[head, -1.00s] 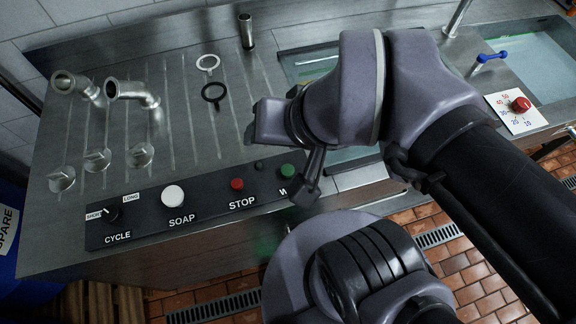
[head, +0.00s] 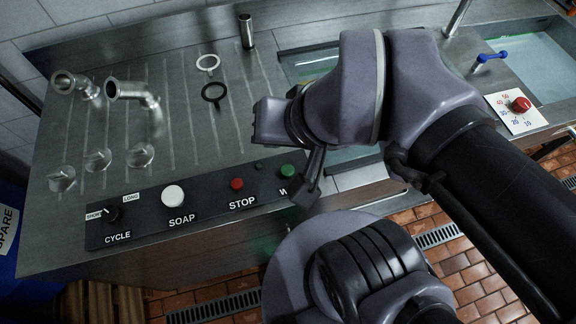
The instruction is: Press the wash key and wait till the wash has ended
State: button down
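The green key (head: 287,171) sits at the right end of the black control panel (head: 150,220); only a "W" of its label shows, the rest hidden behind my gripper. My gripper (head: 306,196) hangs just right of the green key, dark fingers pointing down over the panel's right end. I cannot tell whether it touches the panel or is open or shut. On the panel, a red STOP key (head: 237,184), a white SOAP key (head: 172,195) and a CYCLE knob (head: 112,214) stand to the left. A small dark round spot (head: 258,166), perhaps a lamp, sits between STOP and the green key, unlit.
Pipe elbows (head: 135,93), several steel caps (head: 140,155), a white ring (head: 208,62) and a black ring (head: 213,92) lie on the steel drainboard. A red dial (head: 521,104) and a blue-handled valve (head: 490,57) are by the right-hand water basin (head: 535,65).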

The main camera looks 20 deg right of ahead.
aim_at(287, 170)
jog(key=j+z, duration=0.35)
jog(key=k+j+z, duration=0.15)
jog(key=j+z, duration=0.2)
jog(key=k+j+z, duration=0.15)
jog(key=j+z, duration=0.25)
jog(key=k+j+z, duration=0.15)
jog(key=j+z, duration=0.2)
